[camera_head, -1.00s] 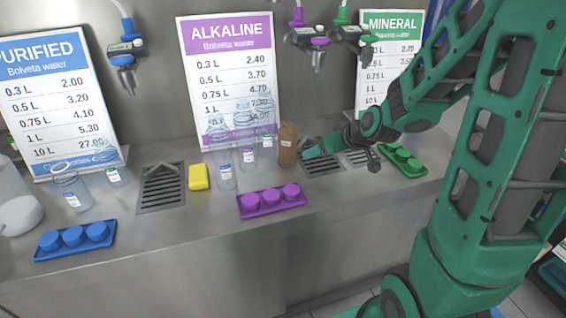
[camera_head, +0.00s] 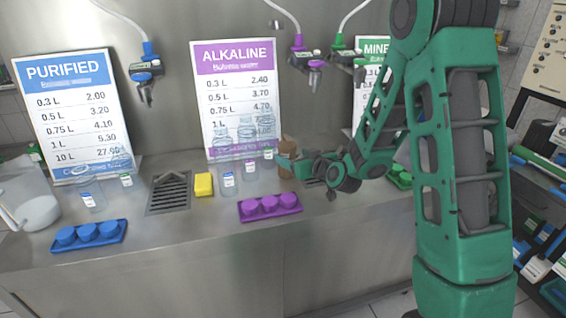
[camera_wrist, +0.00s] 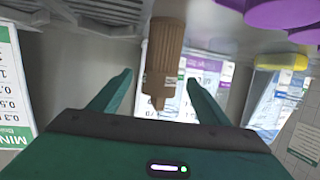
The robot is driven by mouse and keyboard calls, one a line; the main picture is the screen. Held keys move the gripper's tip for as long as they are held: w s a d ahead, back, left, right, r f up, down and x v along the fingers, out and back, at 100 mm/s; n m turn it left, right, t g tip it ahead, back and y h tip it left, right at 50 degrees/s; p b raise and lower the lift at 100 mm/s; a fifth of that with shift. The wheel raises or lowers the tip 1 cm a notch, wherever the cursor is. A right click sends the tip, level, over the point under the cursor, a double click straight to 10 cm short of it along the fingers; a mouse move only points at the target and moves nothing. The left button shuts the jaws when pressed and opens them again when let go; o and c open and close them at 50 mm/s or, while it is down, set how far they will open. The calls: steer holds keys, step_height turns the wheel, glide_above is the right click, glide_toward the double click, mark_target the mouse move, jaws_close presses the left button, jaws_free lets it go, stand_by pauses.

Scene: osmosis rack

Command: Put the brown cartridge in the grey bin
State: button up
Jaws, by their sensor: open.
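The brown cartridge (camera_head: 287,151) stands upright on the steel counter, in front of the wall right of the purple Alkaline sign. My gripper (camera_head: 302,168) is low over the counter, right beside it, and reaches in from the right. In the wrist view the brown cartridge (camera_wrist: 161,55) shows ribbed sides, a pale label band and a narrow end. It lies between the two spread green fingers of my gripper (camera_wrist: 160,77), with a gap on each side. The gripper is open and holds nothing. I see no grey bin in these views.
A purple tray of caps (camera_head: 270,215) lies in front of the cartridge. A blue tray of caps (camera_head: 88,245) is farther left. Taps (camera_head: 315,67) hang above.

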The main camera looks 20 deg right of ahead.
steer(key=shift+x, duration=2.85)
steer(key=shift+a, duration=0.1)
steer(key=c, duration=1.2)
steer(key=shift+c, duration=0.7)
steer(key=shift+r, duration=0.1)
